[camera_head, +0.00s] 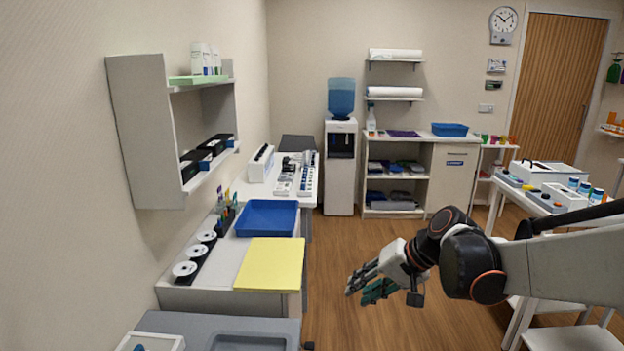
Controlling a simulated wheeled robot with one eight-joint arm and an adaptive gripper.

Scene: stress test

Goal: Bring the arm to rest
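My arm reaches in from the right edge over the wood floor. My gripper (356,296) hangs in the air, pointing left and slightly down, to the right of the counter with the yellow mat. Its two dark fingers look apart, with a narrow gap between them. Nothing shows between the fingers, and they touch nothing.
A yellow mat (270,264) and a blue tray (267,218) lie on the left counter, below a wall shelf (146,130). A water dispenser (341,165) stands at the back. A table with boxes and jars (535,201) stands right, behind my arm. The middle floor (340,240) is clear.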

